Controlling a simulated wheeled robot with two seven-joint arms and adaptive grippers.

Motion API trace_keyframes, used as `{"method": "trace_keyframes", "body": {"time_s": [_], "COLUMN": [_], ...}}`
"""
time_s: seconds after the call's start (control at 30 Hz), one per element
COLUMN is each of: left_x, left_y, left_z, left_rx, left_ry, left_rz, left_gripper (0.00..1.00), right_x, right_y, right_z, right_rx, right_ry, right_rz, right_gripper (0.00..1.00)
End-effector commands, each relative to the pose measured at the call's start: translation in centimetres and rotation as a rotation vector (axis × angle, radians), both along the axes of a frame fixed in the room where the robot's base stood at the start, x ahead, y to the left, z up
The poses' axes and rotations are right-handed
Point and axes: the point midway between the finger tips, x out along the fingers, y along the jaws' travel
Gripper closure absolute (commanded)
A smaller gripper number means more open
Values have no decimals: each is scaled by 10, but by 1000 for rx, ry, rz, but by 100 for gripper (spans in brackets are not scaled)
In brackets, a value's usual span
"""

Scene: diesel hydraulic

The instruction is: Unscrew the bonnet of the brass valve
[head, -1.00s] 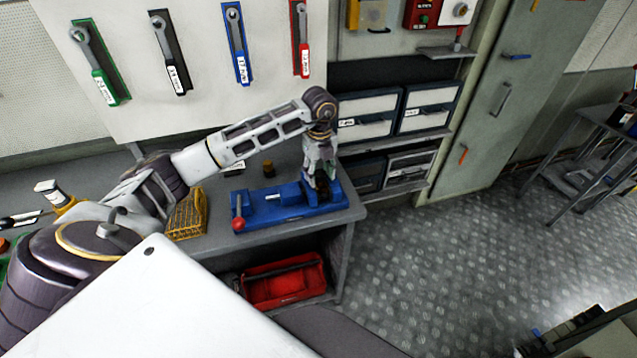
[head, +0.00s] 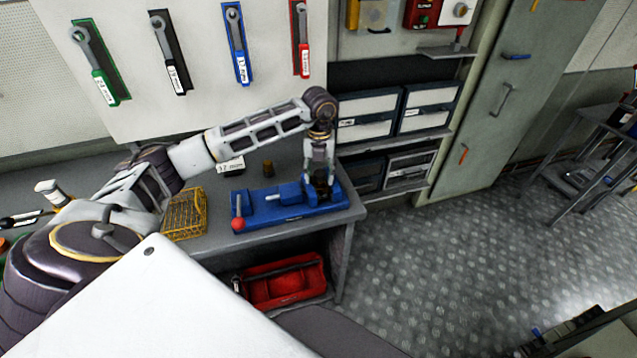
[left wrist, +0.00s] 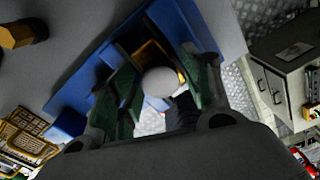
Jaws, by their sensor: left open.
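The blue vise (head: 270,212) with a red-knobbed handle is on the bench's front right. In the head view my left gripper (head: 320,182) points down over the vise's right end and hides most of what it holds. In the left wrist view the green-padded fingers of my left gripper (left wrist: 160,95) are apart, on either side of a pale round knob (left wrist: 161,82). A brass-coloured part, probably the brass valve (left wrist: 150,53), shows behind the knob against the blue vise. I cannot tell whether the fingers touch it. My right gripper is not in view.
A yellow wire basket (head: 184,215) is left of the vise. Wrenches hang on the wall board (head: 200,60). A red tool tray (head: 285,282) is on the shelf below.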

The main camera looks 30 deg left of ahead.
Motion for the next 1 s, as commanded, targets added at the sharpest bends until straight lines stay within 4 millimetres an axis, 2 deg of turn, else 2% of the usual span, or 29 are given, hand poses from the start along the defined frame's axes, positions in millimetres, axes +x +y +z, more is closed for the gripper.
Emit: {"method": "trace_keyframes", "body": {"time_s": [0.3, 0.57, 0.83, 1.0], "left_x": [0, 0, 0, 0], "left_y": [0, 0, 0, 0], "left_z": [0, 0, 0, 0], "left_rx": [0, -1, -1, -1], "left_ry": [-2, -1, -1, -1], "left_rz": [-150, -158, -157, -156], "left_gripper": [51, 51, 85, 86], "right_x": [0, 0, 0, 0], "right_y": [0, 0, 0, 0], "right_z": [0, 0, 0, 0], "right_rx": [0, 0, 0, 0], "right_ry": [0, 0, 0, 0], "right_rz": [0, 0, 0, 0], "right_gripper": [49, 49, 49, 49]}}
